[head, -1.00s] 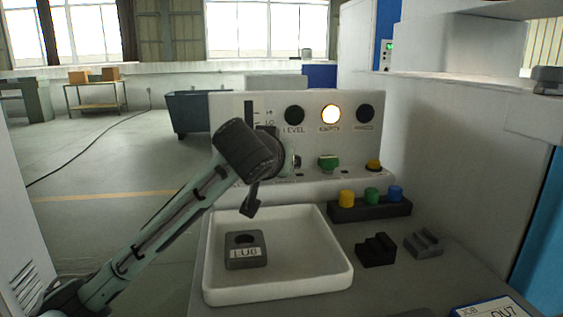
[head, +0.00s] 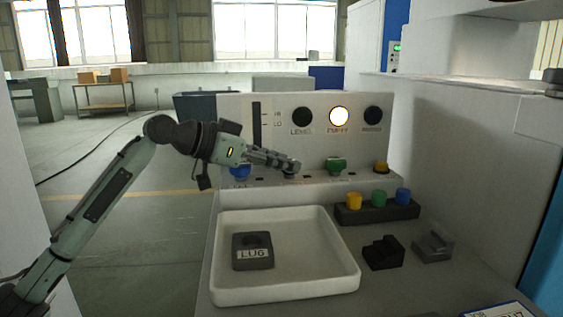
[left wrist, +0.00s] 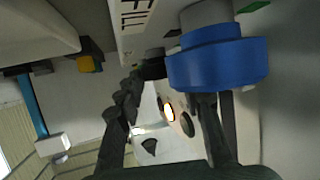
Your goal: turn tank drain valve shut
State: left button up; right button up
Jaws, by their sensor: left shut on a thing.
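My left gripper (head: 292,167) reaches along the front of the control panel (head: 300,182), fingers pointing right. It is shut on a small dark grey valve knob (head: 290,176), mostly hidden by the fingers; its label is unreadable, so I cannot confirm it is the drain valve. A blue knob (head: 240,171) sits left of it, under the gripper body. In the left wrist view this blue knob (left wrist: 218,62) is large and close, beside a FILL label (left wrist: 137,15), and covers part of one finger. A green knob (head: 337,165) is to the right.
A lit lamp (head: 339,117) glows between two dark lamps above the knobs. A white tray (head: 285,291) with a grey labelled block (head: 253,252) stands in front. A black rack (head: 376,215) holds yellow, green and blue caps. Two small holders (head: 382,253) sit right of the tray.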

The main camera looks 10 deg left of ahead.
pick_arm(q)
jog(key=shift+w+a+r+m+g+h, duration=0.1)
jog(key=shift+m+g+h, duration=0.3)
jog(key=shift+m+g, duration=0.15)
jog(key=shift+m, duration=0.25)
jog(key=o, duration=1.2)
jog(key=shift+c, duration=0.2)
jog(key=shift+v, duration=3.95)
